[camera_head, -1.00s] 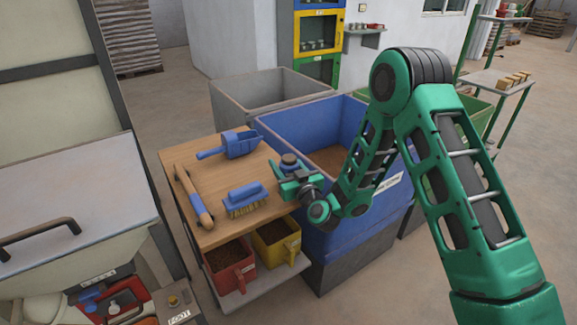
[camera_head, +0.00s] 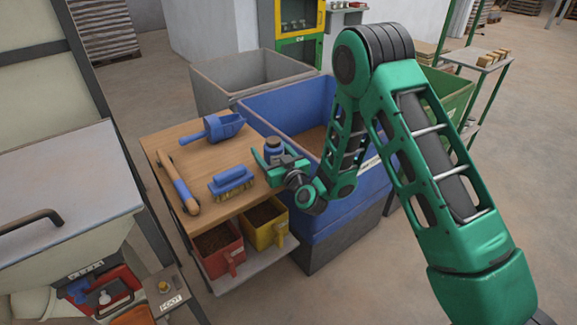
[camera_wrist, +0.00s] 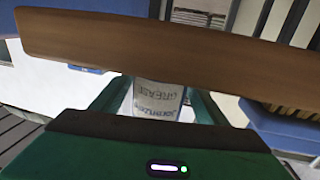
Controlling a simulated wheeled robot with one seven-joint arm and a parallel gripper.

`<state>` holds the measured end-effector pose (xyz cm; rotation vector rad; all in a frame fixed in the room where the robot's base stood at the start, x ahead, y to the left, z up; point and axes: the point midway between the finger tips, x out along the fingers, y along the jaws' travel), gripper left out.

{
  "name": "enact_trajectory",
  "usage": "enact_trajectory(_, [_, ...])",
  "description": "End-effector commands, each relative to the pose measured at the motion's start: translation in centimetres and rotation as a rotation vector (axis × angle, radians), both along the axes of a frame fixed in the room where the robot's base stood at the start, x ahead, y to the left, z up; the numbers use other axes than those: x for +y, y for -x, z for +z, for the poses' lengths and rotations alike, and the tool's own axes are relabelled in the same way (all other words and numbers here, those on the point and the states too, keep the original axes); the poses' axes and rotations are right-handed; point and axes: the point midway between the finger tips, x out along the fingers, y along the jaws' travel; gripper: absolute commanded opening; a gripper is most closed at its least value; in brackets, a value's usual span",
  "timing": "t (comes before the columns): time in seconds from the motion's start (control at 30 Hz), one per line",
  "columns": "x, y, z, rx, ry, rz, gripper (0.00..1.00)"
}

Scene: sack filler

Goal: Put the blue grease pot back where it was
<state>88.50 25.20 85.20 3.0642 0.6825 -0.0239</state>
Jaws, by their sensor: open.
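The blue grease pot (camera_head: 273,147) has a dark lid and stands upright at the right edge of the wooden table top (camera_head: 186,222), beside the blue bin. In the wrist view, its white label (camera_wrist: 158,98) shows upside down, reading GREASE. The table's brown edge (camera_wrist: 150,45) crosses in front of part of the pot. My gripper (camera_head: 271,160) is open at the table's right edge, with a finger on each side of the pot in the wrist view (camera_wrist: 158,108). Contact between fingers and pot cannot be told.
A blue scoop (camera_head: 222,127), a blue brush (camera_head: 231,180) and a blue-and-wood handled tool (camera_head: 178,182) lie on the table. Red (camera_head: 219,250) and yellow (camera_head: 266,224) bins sit below it. The large blue bin (camera_head: 325,215) stands close on the right.

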Motion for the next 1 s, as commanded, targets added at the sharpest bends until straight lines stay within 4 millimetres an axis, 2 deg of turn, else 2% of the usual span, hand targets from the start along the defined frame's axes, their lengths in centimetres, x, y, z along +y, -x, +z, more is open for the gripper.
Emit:
enact_trajectory(0.4, [-0.5,1.2,1.0,-0.014,-0.005,0.000,0.68])
enact_trajectory(0.57, [-0.9,2.1,0.5,-0.008,0.000,0.000,0.68])
enact_trajectory(0.83, [-1.4,3.5,0.9,-0.015,-0.004,0.002,0.68])
enact_trajectory(1.0, [-2.2,5.1,0.7,-0.011,-0.003,0.001,0.68])
